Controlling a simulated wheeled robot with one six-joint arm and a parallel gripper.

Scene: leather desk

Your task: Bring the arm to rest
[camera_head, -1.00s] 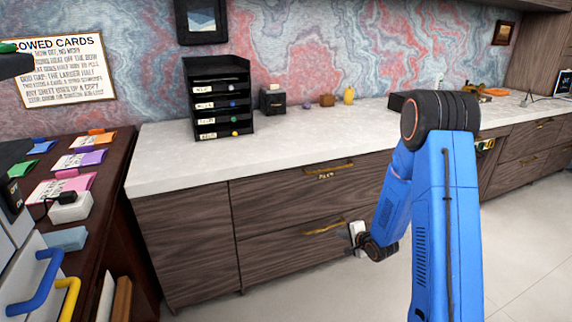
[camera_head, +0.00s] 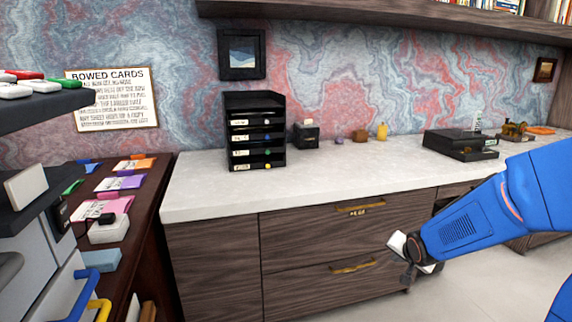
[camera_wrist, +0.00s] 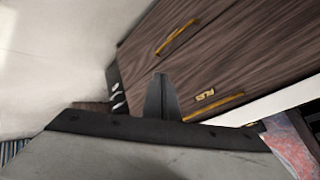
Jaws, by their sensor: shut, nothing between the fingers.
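My blue arm (camera_head: 470,222) reaches in from the right edge of the head view, in front of the wooden drawer cabinet (camera_head: 215,262). My gripper (camera_head: 408,278) is at its lower left end, beside the drawer fronts and below the countertop level. In the wrist view my gripper's fingers (camera_wrist: 160,98) are together with nothing between them. The drawers with gold handles (camera_wrist: 178,38) fill much of that view. The fingertips look apart from the drawer fronts, but the exact gap is hard to tell.
A pale countertop (camera_head: 350,165) holds a black letter tray (camera_head: 254,130), a small dark box (camera_head: 306,134) and a flat black case (camera_head: 460,142). A dark desk with coloured cards (camera_head: 120,183) stands at the left. Open floor (camera_head: 480,290) lies below my arm.

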